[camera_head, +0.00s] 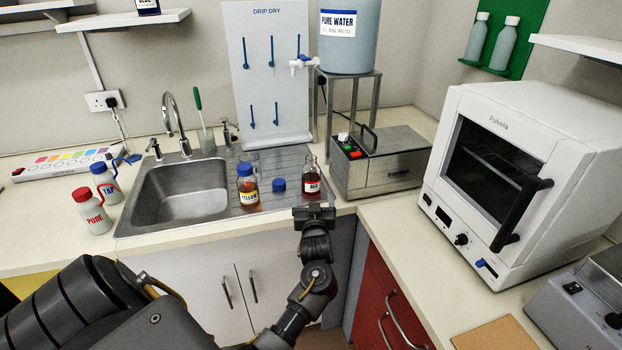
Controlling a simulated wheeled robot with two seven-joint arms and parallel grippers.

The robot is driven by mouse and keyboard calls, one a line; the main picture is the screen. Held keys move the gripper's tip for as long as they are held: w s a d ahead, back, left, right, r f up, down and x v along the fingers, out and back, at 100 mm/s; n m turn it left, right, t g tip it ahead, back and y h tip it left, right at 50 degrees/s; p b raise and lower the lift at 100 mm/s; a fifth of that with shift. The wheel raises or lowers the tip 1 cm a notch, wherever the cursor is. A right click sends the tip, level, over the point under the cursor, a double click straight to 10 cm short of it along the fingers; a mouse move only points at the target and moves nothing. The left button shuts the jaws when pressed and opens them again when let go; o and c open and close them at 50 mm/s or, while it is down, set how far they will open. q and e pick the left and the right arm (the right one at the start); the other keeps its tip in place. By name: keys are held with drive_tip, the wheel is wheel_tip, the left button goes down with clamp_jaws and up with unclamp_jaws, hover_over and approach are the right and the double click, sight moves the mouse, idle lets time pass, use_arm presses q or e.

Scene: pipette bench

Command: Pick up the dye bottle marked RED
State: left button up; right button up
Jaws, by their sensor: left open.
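The dye bottle marked RED (312,175) stands upright on the right end of the sink's ridged drainboard. It is clear glass with dark red liquid, a white label and no cap that I can see. My left gripper (314,208) is open, just in front of and below the bottle in the picture. It overlaps the bottle's base, and I cannot tell whether it touches. My right gripper is not in view.
A YELLOW bottle (247,187) with a blue cap and a loose blue cap (279,185) stand to the left. A metal box (385,165) stands close on the right. The drip rack (268,75) and water-tank stand (350,95) are behind. The sink (180,192) lies left.

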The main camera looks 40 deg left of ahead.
sight(312, 183)
use_arm(q)
drive_tip(key=x, duration=0.4)
drive_tip(key=shift+f, duration=0.1)
drive_tip(key=shift+w+a+r+p, duration=0.15)
drive_tip(key=shift+r+p, duration=0.05)
drive_tip(key=shift+p, duration=0.2)
drive_tip(key=p+x, duration=0.1)
drive_tip(key=x, duration=0.2)
drive_tip(key=shift+w+a, duration=0.65)
drive_tip(key=shift+c, duration=0.4)
drive_tip(key=c, duration=1.2)
